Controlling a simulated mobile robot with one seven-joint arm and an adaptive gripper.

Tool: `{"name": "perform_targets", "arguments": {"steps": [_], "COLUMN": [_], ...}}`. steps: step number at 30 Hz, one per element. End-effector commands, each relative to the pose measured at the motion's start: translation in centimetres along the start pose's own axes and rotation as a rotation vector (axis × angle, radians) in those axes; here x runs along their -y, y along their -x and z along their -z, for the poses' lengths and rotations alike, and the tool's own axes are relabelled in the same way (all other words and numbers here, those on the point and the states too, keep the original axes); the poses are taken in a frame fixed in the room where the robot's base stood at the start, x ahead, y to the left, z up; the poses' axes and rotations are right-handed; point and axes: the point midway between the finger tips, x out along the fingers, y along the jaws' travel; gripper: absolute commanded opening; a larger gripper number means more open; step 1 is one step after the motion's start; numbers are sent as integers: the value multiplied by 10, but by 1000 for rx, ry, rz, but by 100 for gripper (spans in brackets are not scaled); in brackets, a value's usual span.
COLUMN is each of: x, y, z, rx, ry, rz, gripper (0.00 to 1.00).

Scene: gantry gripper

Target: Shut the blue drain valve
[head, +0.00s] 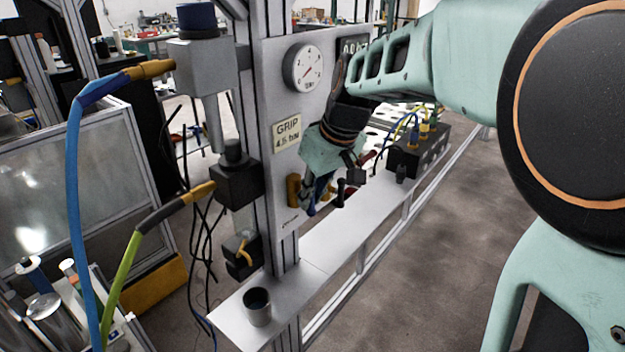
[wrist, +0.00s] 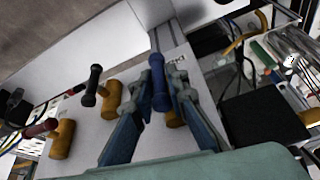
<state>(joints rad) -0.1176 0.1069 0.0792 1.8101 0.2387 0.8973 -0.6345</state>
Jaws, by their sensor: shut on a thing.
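The blue drain valve has a blue handle (wrist: 158,84) on a brass body (wrist: 174,119), seen in the wrist view. My gripper (wrist: 162,82) has one finger on each side of the blue handle and is shut on it. In the head view my gripper (head: 322,184) is low in front of the grey panel, beside a brass valve body (head: 293,190). The fingers hide part of the blue valve, and how far its handle is turned is hard to tell.
A black-handled valve (wrist: 92,85) and a red-handled valve (wrist: 40,128) sit close beside the blue one. The panel carries a round gauge (head: 304,68) and a GRIP label (head: 286,132). A grey cup (head: 257,306) stands on the shelf (head: 330,246) below.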

Motion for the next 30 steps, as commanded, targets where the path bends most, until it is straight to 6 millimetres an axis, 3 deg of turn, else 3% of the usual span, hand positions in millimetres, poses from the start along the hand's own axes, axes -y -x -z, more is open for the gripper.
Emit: {"name": "perform_targets", "arguments": {"steps": [11,30], "x": [-3,-8], "y": [3,0], "z": [2,2], "rx": [33,146], "ry": [-67,-289], "rz": [150,694], "gripper": [0,0]}}
